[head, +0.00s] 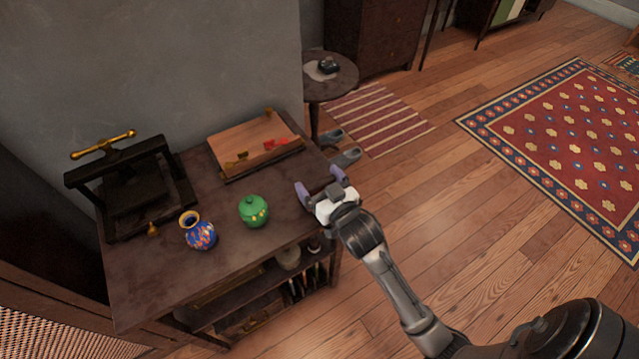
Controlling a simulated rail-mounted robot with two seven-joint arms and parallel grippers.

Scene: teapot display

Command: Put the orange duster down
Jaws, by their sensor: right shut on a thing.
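My right gripper (321,188) is above the front right corner of the dark wooden table (180,285), right of the green lidded jar. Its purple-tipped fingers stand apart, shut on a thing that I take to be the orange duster. No orange part of the duster shows clearly, and I cannot make out its shape or whether it touches the table. My left gripper is out of view.
On the table are a green jar (254,211), a blue patterned vase (201,235), a small brass bell (153,229), a black press (130,187) and a wooden tray (252,142) with small red and brass items. A round side table (340,84) stands behind. Bare tabletop lies right of the jar.

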